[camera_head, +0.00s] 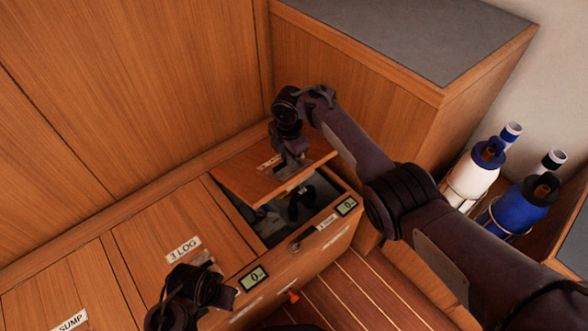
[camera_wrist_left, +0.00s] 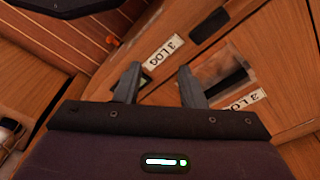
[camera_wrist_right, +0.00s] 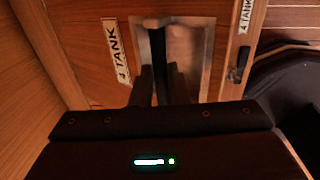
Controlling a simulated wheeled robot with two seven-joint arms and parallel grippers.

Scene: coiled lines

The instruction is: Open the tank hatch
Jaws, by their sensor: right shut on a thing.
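The tank hatch (camera_head: 250,178) is a wooden panel at the back right of the bench, raised and tilted over a partly uncovered opening. In the right wrist view it bears a "4 TANK" label (camera_wrist_right: 116,50) and a metal plate with a dark handle (camera_wrist_right: 158,45). My right gripper (camera_head: 294,162) is over the hatch, its fingers (camera_wrist_right: 161,80) shut on the handle; the exact grip is partly hidden. My left gripper (camera_head: 205,290) is low in the head view, near the "3 LOG" hatch (camera_head: 165,225); its fingers (camera_wrist_left: 160,72) are apart with nothing between them.
Dark and pale items (camera_head: 290,205) show inside the opening. A small display (camera_head: 347,206) sits on the front ledge. A sump hatch (camera_head: 35,300) is at left.

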